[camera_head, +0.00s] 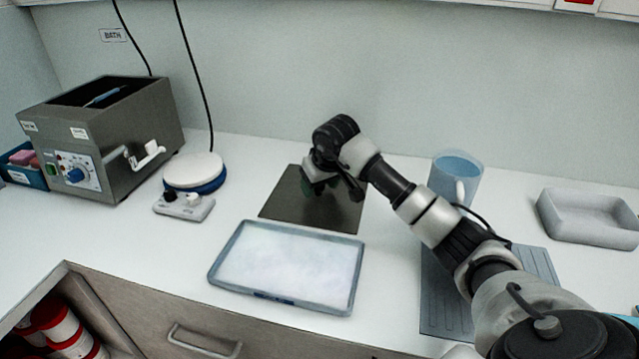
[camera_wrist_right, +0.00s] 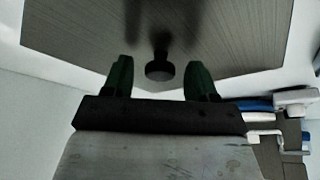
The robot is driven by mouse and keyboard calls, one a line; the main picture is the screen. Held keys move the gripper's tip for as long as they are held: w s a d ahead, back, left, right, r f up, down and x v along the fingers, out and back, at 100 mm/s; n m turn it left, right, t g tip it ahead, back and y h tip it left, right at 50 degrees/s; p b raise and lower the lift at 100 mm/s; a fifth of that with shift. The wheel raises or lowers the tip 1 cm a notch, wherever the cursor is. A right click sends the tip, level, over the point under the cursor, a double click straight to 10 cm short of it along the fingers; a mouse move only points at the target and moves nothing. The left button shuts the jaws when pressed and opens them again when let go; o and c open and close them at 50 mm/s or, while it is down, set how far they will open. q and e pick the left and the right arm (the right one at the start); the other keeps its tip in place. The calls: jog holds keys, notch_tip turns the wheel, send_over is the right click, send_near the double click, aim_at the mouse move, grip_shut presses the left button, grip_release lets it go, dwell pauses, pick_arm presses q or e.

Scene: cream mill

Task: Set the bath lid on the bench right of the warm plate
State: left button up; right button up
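The bath lid (camera_head: 283,208) is a flat, dark brushed-metal sheet. It appears to lie flat on the white bench, right of the warm plate (camera_head: 195,168), a round white disc with a blue rim. In the right wrist view the lid (camera_wrist_right: 80,40) fills the top, and its black knob (camera_wrist_right: 160,71) shows between and just beyond my fingertips. My right gripper (camera_head: 307,187) is over the lid. Its green fingers (camera_wrist_right: 160,78) are apart, with clear gaps on both sides of the knob. The arm hides part of the lid in the head view. My left gripper is out of view.
The grey bath (camera_head: 120,145) stands open at the left, with a blue item in it. A frosted tray (camera_head: 290,265) lies in front of the lid. A blue jug (camera_head: 456,172), a ribbed mat (camera_head: 440,300) and a grey dish (camera_head: 588,225) are to the right.

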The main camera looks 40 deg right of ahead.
jog(key=v, duration=1.2)
jog(key=shift+w+r, duration=0.1)
jog(key=shift+r, duration=0.1)
